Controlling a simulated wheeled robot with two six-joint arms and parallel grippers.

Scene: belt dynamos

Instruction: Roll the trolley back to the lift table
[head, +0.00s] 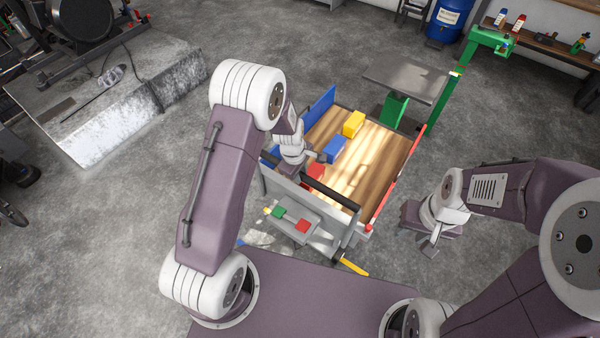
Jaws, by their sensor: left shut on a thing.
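The trolley (378,165) stands in front of me with a wooden deck, a blue left side (318,108) and a red right side. Its near end has a grey panel and a black push handle (338,196). My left gripper (312,165) is shut at the left part of the handle; my arm partly hides the contact. A table with a grey top (408,76) on a green base, apparently the lift table, stands just beyond the trolley's far end. My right gripper (430,250) hangs over the floor right of the trolley, apart from it; its fingers are too small to judge.
Yellow (353,124), blue (329,149) and red blocks lie on the deck. A green post (460,72) stands right of the table. A blue barrel (447,19) and a workbench (545,46) are at the back right. A grey platform (115,105) is at left. Floor between is clear.

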